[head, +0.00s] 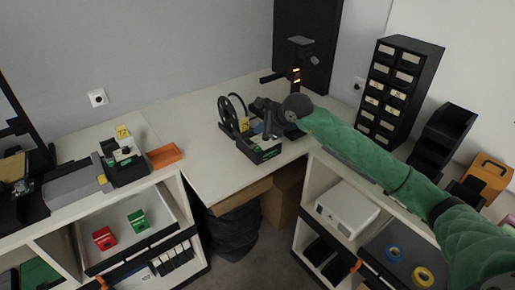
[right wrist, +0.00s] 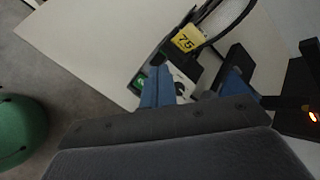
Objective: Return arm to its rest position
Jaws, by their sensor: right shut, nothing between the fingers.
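My right arm, in a green padded sleeve, reaches in from the right of the head view over the corner table (head: 210,165). My right gripper (head: 268,124) is at a small black station with a reel (head: 232,114) on that table. In the right wrist view its blue fingers (right wrist: 158,86) are together with nothing between them. They are close in front of the station, which bears a yellow tag marked 75 (right wrist: 187,38); whether they touch it I cannot tell. My left gripper is not in view.
A black drawer cabinet (head: 397,88) and black bins (head: 443,137) stand behind my right arm. A white box (head: 346,208) is on the right shelf. Red (head: 104,238) and green (head: 138,220) boxes sit on the left shelf.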

